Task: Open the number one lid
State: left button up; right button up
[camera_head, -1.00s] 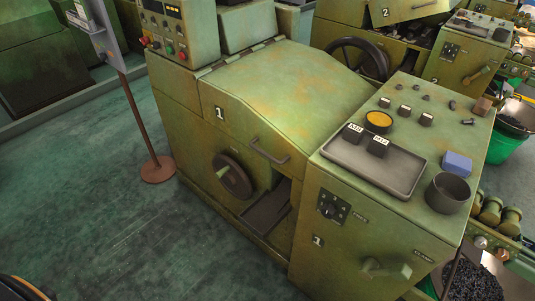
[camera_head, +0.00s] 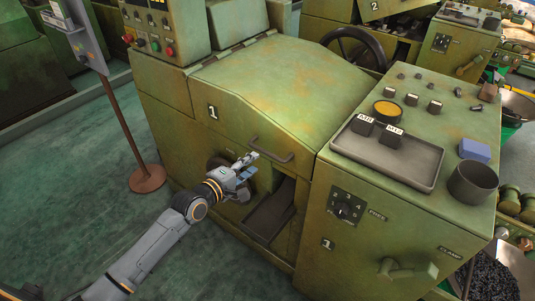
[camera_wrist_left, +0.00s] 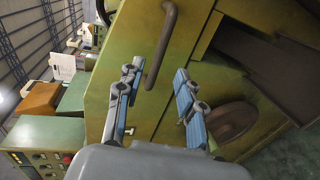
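The number one lid (camera_head: 270,92) is a green, worn, sloping cover marked "1", and it is shut. Its dark bar handle (camera_head: 270,150) is on the front face near the lower edge. My left gripper (camera_head: 247,165) is just left of the handle, in front of the machine. In the left wrist view the two blue-padded fingers (camera_wrist_left: 155,92) are apart with nothing between them, and the handle (camera_wrist_left: 162,45) lies beyond the fingertips, not touched as far as I can see. My right gripper is not in view.
A control cabinet (camera_head: 345,255) marked "1" stands right of the lid, with a grey tray (camera_head: 410,168) and a dark cup (camera_head: 473,182) on top. A handwheel (camera_wrist_left: 230,120) is below the lid. A post on a round base (camera_head: 147,179) stands left on open floor.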

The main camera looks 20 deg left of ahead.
aim_at(267, 154)
pick_arm(q)
jog(key=x, duration=0.8)
jog(key=shift+w+d, duration=0.15)
jog(key=shift+w, duration=0.25)
grip_shut()
